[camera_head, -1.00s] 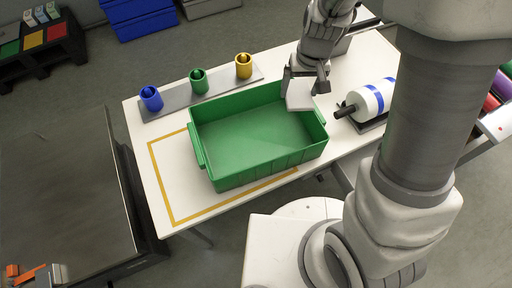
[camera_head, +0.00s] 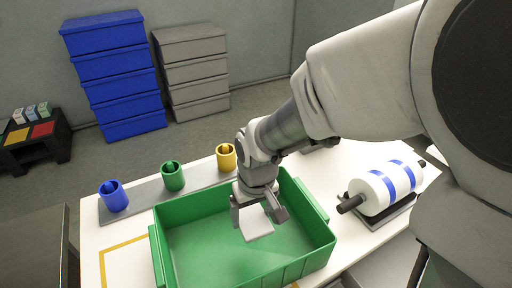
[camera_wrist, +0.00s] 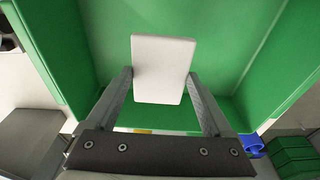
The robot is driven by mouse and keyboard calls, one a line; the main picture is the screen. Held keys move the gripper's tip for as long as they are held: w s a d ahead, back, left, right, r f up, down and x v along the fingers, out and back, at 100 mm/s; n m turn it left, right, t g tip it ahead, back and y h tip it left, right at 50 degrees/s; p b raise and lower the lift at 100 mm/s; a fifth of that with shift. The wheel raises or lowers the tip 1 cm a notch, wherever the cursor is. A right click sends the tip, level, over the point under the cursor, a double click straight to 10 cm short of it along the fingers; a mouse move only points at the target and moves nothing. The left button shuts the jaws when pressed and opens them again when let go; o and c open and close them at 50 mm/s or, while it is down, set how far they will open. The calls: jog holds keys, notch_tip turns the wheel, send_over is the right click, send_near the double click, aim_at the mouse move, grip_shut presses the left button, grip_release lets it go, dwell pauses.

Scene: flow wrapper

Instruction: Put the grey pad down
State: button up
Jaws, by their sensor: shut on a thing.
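The grey pad (camera_head: 257,224) is a pale flat slab held by my gripper (camera_head: 259,212) over the green bin. In the wrist view the pad (camera_wrist: 162,68) sits between the two fingers of my gripper (camera_wrist: 162,88), which are shut on its sides. The green bin (camera_head: 172,232) is open-topped and stands on the white table. Its floor shows around the pad. I cannot tell exactly how high the pad is above that floor.
Blue (camera_head: 113,196), green (camera_head: 173,177) and yellow (camera_head: 226,157) cups stand on a grey strip (camera_head: 143,200) behind the bin. A white roll with blue bands (camera_head: 384,187) lies to the right. A yellow outline (camera_head: 104,262) marks the table at left.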

aim_at(252, 244)
notch_tip(252, 244, down, 10)
jog(key=b, duration=0.3)
jog(key=shift+f+b, duration=0.15)
jog(key=shift+b, duration=0.15)
jog(key=o, duration=1.1)
jog(key=shift+c, duration=0.2)
